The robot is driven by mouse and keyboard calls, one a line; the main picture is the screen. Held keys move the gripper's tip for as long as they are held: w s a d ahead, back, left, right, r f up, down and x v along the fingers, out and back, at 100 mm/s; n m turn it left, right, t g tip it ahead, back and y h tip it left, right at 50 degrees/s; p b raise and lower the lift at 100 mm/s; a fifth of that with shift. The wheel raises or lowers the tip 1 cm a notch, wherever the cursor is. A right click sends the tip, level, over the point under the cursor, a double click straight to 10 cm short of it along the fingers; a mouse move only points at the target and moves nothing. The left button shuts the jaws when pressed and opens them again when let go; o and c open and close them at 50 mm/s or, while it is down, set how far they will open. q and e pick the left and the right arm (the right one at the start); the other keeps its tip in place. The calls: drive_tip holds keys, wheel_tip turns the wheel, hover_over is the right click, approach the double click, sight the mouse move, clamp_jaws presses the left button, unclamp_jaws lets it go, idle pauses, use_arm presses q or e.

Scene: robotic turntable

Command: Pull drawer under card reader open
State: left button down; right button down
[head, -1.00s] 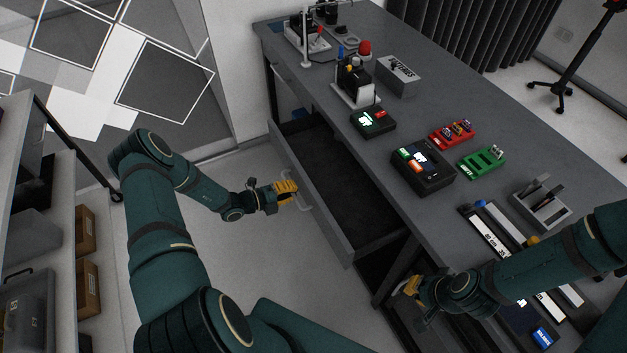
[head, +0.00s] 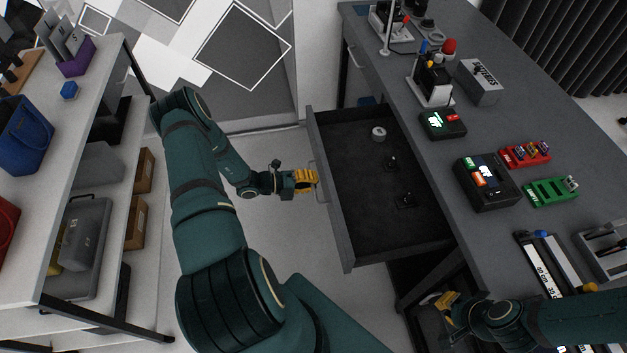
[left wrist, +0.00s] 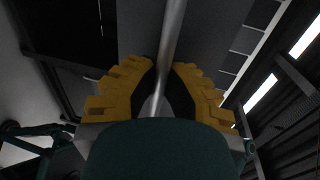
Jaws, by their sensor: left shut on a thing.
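The dark grey drawer (head: 375,230) under the desk stands pulled well out in the head view, with its inside showing. My left gripper (head: 312,180) is shut on the drawer's bar handle (head: 321,192) at the front panel. In the left wrist view the yellow fingers of my left gripper (left wrist: 163,85) sit on both sides of the metal handle bar (left wrist: 173,30).
A white roll (head: 379,133) and two small dark items (head: 405,200) lie in the drawer. The desk (head: 462,118) holds a grey box (head: 480,85) and red and green racks (head: 550,191). A shelf unit (head: 85,165) stands at left, with clear floor between.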

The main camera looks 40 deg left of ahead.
use_arm(q)
drive_tip(key=c, duration=1)
unclamp_jaws()
drive_tip(key=shift+a, duration=0.1)
drive_tip(key=v, duration=1.2)
drive_tip(key=shift+s, duration=0.1)
